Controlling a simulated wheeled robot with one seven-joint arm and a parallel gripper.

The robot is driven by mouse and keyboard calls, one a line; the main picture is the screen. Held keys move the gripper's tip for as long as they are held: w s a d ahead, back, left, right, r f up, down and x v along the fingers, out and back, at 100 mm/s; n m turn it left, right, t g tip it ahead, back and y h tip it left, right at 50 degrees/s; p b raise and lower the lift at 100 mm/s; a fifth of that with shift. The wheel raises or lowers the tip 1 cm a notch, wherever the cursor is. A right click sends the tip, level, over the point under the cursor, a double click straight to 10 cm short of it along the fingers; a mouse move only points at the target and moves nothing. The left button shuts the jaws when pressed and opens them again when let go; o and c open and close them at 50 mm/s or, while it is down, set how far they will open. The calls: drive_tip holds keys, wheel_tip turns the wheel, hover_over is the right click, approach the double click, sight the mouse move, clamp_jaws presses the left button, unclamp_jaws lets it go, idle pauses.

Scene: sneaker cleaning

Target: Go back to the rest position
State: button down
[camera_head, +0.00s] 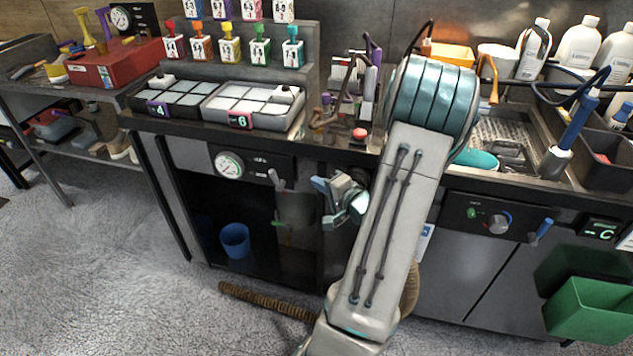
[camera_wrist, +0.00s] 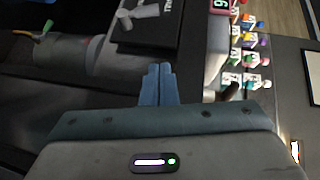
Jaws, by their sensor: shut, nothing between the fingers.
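My gripper (camera_head: 320,184) is in front of the cabinet, just below the worktop edge, at the end of my folded arm. In the wrist view my gripper (camera_wrist: 157,72) shows as two blue fingers pressed together with nothing between them. It appears apart from the worktop and the cabinet front. My arm's large white and teal links cover the middle right of the head view and hide part of the worktop behind them.
Two trays, marked 4 (camera_head: 157,107) and 6 (camera_head: 240,120), stand on the worktop. A dial (camera_head: 229,164) and a blue bucket (camera_head: 235,240) are at the lower cabinet. A green bin (camera_head: 590,312) hangs at right. Grey floor (camera_head: 120,270) is open at front left.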

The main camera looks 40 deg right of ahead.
idle(0.5)
drive_tip(key=w+a+r+n+g+h+p, duration=0.2)
drive_tip(key=w+a+r+n+g+h, duration=0.1)
drive_tip(key=a+r+n+g, duration=0.65)
drive_tip(key=s+a+r+n+g+y+p, duration=0.1)
drive_tip(key=s+a+r+n, duration=0.1)
drive_tip(key=s+a, duration=0.6)
drive_tip(key=s+a+r+n+g+y, duration=0.2)
drive_tip(key=s+a+n, duration=0.3)
drive_tip(key=a, duration=0.8)
drive_tip(key=s+r, duration=0.1)
drive_tip(key=s, duration=0.2)
drive_tip(key=shift+a+r+p, duration=0.15)
drive_tip(key=shift+p, duration=0.2)
drive_tip(key=shift+s+g, duration=0.1)
drive_tip(key=shift+g, duration=0.15)
